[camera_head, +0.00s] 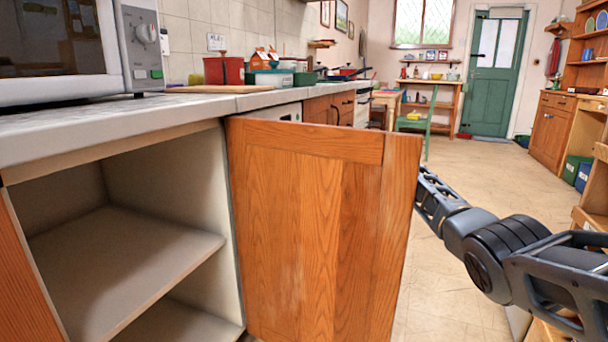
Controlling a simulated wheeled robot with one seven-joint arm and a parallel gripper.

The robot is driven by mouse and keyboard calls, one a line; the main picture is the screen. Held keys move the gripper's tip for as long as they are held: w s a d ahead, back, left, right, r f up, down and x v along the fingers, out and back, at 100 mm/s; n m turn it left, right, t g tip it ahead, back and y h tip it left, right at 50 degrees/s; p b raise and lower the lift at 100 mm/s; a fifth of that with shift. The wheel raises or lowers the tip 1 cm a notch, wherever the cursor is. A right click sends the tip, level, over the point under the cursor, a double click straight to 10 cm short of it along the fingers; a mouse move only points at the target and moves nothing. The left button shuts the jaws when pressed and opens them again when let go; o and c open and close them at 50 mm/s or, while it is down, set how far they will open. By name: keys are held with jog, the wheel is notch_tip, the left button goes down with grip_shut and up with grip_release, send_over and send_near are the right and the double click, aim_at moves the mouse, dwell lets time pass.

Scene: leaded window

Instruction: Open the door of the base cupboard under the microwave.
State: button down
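The wooden door (310,225) of the base cupboard stands wide open, swung out from the cabinet on its right side. The cupboard (120,260) shows a pale, empty interior with a shelf. The microwave (75,50) sits on the counter above it. My arm comes in from the right, and its dark end reaches the far side of the door near the free edge. My gripper's fingers are hidden behind the door, so I cannot tell whether they touch it or are open.
The grey counter (110,121) runs along the left, with a red container (223,70) and boxes on it. A green chair (428,115) and a green room door (494,75) are at the back. Wooden furniture (552,130) lines the right. The floor (475,170) between is mostly clear.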

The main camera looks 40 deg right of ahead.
jog(key=shift+w+a, duration=0.1)
jog(key=shift+w, duration=0.05)
dwell(0.3)
jog(key=c, duration=1.2)
grip_release()
jog(key=shift+b+v, duration=0.5)
jog(key=shift+v, duration=3.5)
jog(key=shift+f, duration=0.1)
